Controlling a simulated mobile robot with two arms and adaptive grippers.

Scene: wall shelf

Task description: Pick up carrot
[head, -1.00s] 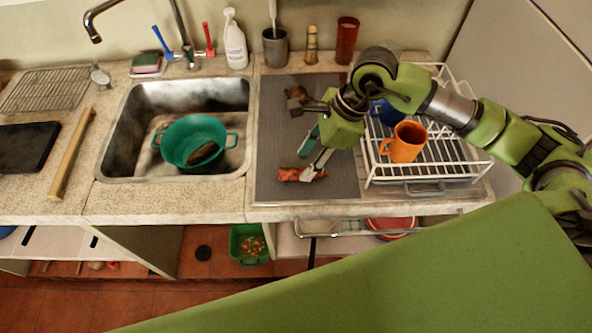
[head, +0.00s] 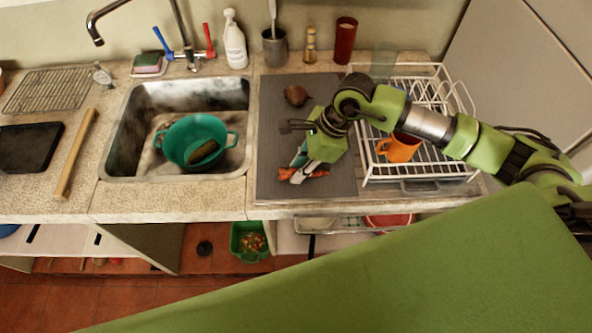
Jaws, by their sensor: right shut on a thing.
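The carrot (head: 318,173) is a small orange-red piece low on the dark grey mat right of the sink. Part of it is hidden behind the fingers of my right gripper (head: 297,175). My right arm comes in from the right over the dish rack, and its gripper points down at the mat, shut on the carrot. I cannot tell whether the carrot still touches the mat. My left gripper is not in view.
A white dish rack (head: 440,172) with an orange mug (head: 398,148) stands to the right. A brown round object (head: 297,95) lies on the mat's far part. A green colander (head: 170,130) with a brown item sits in the sink (head: 125,160). The mat (head: 270,120) is otherwise clear.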

